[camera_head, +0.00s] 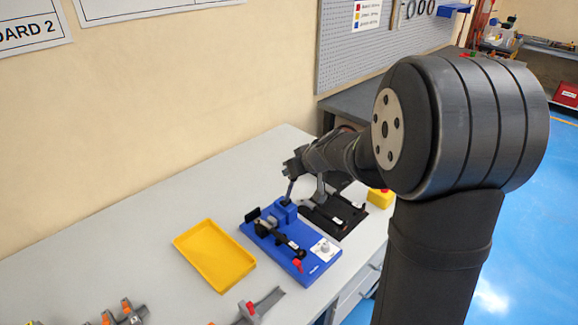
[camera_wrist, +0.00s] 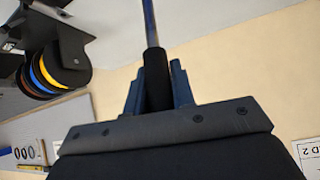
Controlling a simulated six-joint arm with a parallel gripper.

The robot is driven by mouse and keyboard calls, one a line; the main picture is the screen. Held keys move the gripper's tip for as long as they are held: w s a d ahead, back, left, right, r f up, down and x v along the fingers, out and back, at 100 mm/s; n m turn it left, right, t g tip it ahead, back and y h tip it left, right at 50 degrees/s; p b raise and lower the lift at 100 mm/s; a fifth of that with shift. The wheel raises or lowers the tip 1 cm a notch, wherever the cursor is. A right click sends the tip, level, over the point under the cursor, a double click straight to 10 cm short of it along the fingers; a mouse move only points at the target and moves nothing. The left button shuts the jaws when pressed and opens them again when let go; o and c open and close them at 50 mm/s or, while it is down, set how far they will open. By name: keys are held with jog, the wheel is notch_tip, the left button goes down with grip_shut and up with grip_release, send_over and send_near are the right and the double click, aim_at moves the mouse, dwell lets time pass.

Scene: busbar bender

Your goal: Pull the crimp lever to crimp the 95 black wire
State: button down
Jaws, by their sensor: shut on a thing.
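The blue crimp station (camera_head: 318,262) sits on the grey bench, with a blue block at its back, dark parts across its base and a small red piece at its front. The crimp lever (camera_head: 290,188) rises from the blue block, nearly upright. My gripper (camera_head: 293,167) is at the lever's top, shut on it. In the wrist view, my gripper's fingers (camera_wrist: 159,90) close around the lever's black grip (camera_wrist: 157,78), and its metal rod (camera_wrist: 150,22) runs beyond. A dark rod lies along the station, but I cannot tell whether it is the 95 black wire.
A yellow tray (camera_head: 214,257) lies left of the station. A black-based device (camera_head: 337,217) and a yellow box (camera_head: 380,198) stand to the right. A grey bracket (camera_head: 264,304) and orange-tipped clamps (camera_head: 127,311) lie at the front. Coloured spools (camera_wrist: 50,70) show in the wrist view.

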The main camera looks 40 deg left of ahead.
jog(key=d+f+y, duration=0.7)
jog(key=d+y, duration=0.2)
jog(key=d, duration=0.1)
jog(key=shift+f+m+t, duration=0.3)
jog(key=shift+m+t, duration=0.1)
dwell(0.4)
jog(key=shift+f, duration=0.15)
dwell(0.3)
jog(key=c, duration=1.2)
grip_release()
jog(key=shift+c, duration=0.2)
jog(key=shift+y, duration=0.3)
jog(key=s+d+f, duration=0.1)
jog(key=d, duration=1.6)
jog(key=shift+s+d, duration=0.15)
jog(key=shift+s, duration=0.25)
jog(key=shift+f, duration=0.1)
